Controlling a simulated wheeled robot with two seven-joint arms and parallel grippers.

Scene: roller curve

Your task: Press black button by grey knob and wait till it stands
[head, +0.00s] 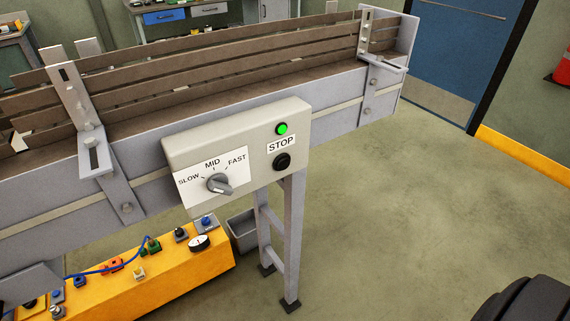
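A pale control box (240,133) is fixed to the side of the conveyor (340,100). The black button (282,161) sits on the box's right part, below a STOP label (281,144). A green lamp (281,129) above the label is lit. The grey knob (218,184) is to the left of the button, on a white plate marked SLOW, MID and FAST. I cannot tell which mark it is set to. Nothing covers the button or knob. One frame does not show whether the belt moves. Neither of my grippers is in view.
A yellow case (150,290) with several small controls and a blue cable lies below the conveyor. A grey bin (243,232) stands beside the conveyor's leg (292,235). The floor to the right is mostly open. A blue door (445,50) is behind.

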